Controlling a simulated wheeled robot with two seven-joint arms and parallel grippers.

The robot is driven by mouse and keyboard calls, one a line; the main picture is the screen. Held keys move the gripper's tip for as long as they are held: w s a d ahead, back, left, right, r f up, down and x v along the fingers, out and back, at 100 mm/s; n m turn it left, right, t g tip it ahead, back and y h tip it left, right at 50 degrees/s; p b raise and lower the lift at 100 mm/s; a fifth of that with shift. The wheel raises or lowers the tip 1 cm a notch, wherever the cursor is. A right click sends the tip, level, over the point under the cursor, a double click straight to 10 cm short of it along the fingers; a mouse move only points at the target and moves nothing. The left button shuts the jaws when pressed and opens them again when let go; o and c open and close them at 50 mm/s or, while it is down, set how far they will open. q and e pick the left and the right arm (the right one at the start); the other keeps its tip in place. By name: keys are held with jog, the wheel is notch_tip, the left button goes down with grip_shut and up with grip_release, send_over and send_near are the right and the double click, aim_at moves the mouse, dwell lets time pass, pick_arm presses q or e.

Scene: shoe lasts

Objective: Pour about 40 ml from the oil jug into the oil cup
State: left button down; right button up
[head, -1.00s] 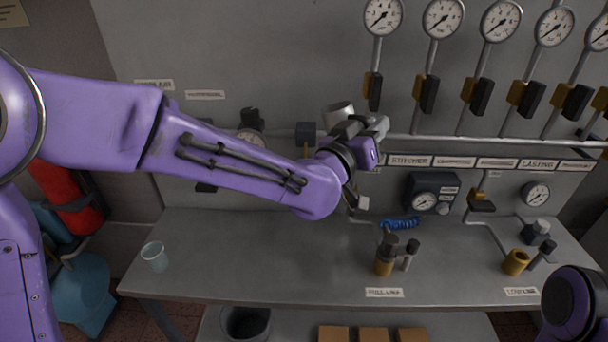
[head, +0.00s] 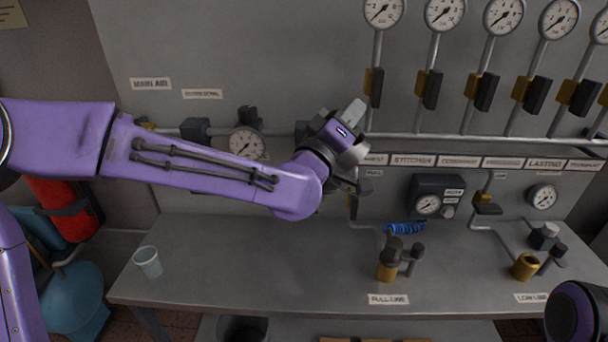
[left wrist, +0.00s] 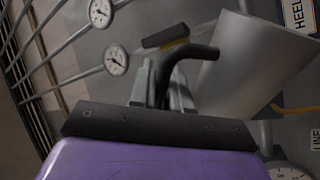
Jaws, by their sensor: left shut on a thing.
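The oil jug (left wrist: 250,70) is a plain grey metal cylinder with a black handle (left wrist: 182,62), large in the left wrist view. My left gripper (left wrist: 163,88) is shut on this handle, with the jug body to the right of the fingers. In the head view my left gripper (head: 348,132) is raised in front of the wall panel, well above the bench. A pale cup (head: 148,262) stands upright at the bench's left end. An open brass cup (head: 525,266) stands at the right; I cannot tell which is the oil cup.
A brass fitting with a dark top (head: 388,268) stands mid-bench. A blue coil (head: 404,228) lies behind it. Gauges, valves and a long pipe (head: 470,142) line the wall. The bench (head: 240,260) is clear between the pale cup and the fitting.

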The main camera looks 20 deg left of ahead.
pick_arm(q)
jog(key=shift+a+f+b, duration=0.1)
jog(key=shift+f+b, duration=0.2)
jog(key=shift+w+a+f+n+y+b, duration=0.1)
jog(key=shift+a+f+n+y+b, duration=0.25)
jog(key=shift+n, duration=0.35)
jog(key=shift+t, duration=0.3)
jog(key=shift+f+n+b, duration=0.25)
jog(key=shift+n+b, duration=0.15)
jog(key=shift+b, duration=0.05)
jog(key=shift+a+r+n+t+y, duration=0.3)
jog(key=shift+a+r+n+y, duration=0.25)
jog(key=shift+n, duration=0.55)
jog(key=shift+s+d+r, duration=0.1)
jog(key=shift+s+d, duration=0.1)
jog(key=shift+s, duration=0.3)
jog(key=shift+a+n+t, duration=0.2)
jog(key=shift+n+t, duration=0.1)
jog(key=shift+n, duration=0.4)
dwell(0.7)
